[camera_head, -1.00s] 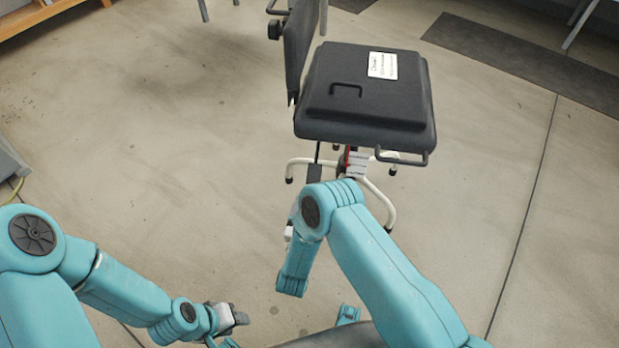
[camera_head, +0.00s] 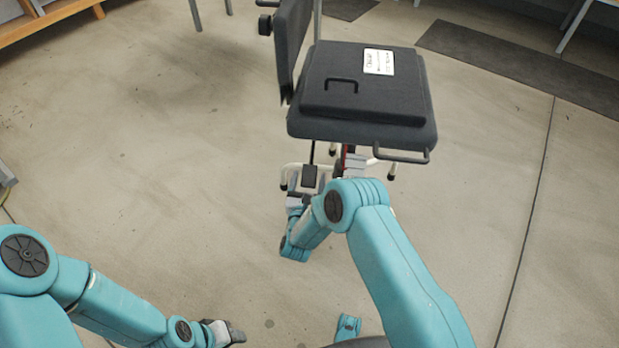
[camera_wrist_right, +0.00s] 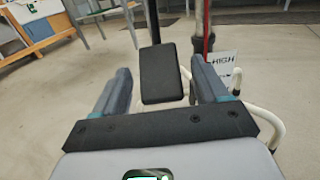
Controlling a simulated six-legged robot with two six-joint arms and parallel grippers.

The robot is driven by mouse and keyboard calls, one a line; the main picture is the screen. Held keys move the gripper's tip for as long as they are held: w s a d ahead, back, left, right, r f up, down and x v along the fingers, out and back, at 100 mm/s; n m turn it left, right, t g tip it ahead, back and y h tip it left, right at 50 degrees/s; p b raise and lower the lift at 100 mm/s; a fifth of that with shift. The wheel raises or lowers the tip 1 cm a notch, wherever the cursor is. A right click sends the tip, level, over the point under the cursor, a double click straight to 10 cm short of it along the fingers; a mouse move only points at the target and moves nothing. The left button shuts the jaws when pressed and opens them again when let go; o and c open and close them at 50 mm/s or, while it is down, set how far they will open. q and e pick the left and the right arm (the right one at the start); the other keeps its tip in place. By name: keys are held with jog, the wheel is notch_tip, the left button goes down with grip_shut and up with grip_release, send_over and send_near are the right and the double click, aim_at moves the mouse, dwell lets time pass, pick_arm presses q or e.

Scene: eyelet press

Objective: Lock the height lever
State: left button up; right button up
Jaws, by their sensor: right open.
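The height lever hangs below the black seat (camera_head: 365,122) and ends in a flat black paddle (camera_head: 309,176). My right gripper (camera_head: 303,189) is at the paddle, partly hidden by its own arm. In the right wrist view the paddle (camera_wrist_right: 161,80) stands between the two spread fingers of my right gripper (camera_wrist_right: 162,66), with a gap on both sides. A white tag reading HIGH (camera_wrist_right: 222,62) is just right of the right finger, by the seat post. My left gripper (camera_head: 236,333) is low at left, away from the lever; its jaws are too small to judge.
The seat has a backrest (camera_head: 292,45), a front bar handle (camera_head: 402,155) and pale curved base legs (camera_head: 388,170). The bare floor (camera_head: 160,120) is clear at left. A wooden bench (camera_head: 40,20) is at the far left.

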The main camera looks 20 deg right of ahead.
jog(key=shift+x, duration=1.3)
grip_shut()
